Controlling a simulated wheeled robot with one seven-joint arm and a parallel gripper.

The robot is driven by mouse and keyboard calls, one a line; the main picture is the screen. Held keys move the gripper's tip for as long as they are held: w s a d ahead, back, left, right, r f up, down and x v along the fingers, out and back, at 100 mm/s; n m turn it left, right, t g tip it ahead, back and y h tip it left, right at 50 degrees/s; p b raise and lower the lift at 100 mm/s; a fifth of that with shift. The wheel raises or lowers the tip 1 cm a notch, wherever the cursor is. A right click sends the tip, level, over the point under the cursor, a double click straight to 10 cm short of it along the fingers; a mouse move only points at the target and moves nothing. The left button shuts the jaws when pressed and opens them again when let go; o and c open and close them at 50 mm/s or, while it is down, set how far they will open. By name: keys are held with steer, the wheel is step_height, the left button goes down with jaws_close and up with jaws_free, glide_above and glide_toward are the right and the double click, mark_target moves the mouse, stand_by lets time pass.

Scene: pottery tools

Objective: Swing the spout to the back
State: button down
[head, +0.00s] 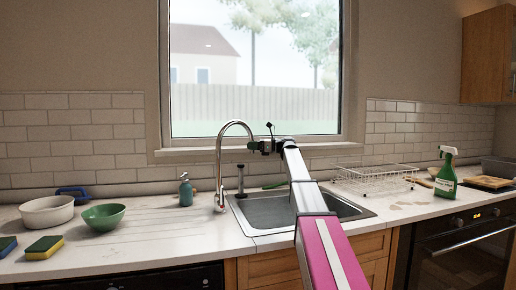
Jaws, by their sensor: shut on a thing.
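The chrome faucet stands at the left side of the sink (262,212). Its tall curved spout (236,123) arches up and over to the right. My gripper (254,146) is at the right end of the arch, in front of the window sill, and is shut on the spout. The fingers are small in the picture and hide the spout's tip. My arm reaches in from the lower right across the sink and hides part of the basin. A slim dark upright piece (240,178) shows just right of the faucet; I cannot tell what it is.
A teal bottle (185,189) stands left of the faucet. Bowls (103,217) and sponges (45,246) lie further left. A wire dish rack (375,181) and a green spray bottle (446,177) stand on the right. The window sill is close behind my gripper.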

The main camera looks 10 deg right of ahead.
steer(key=shift+w+a, duration=1.55)
steer(key=c, duration=1)
jaws_free()
steer(key=shift+o, duration=0.2)
steer(key=s+d, duration=0.2)
steer(key=d, duration=0.8)
steer(key=shift+d, duration=0.3)
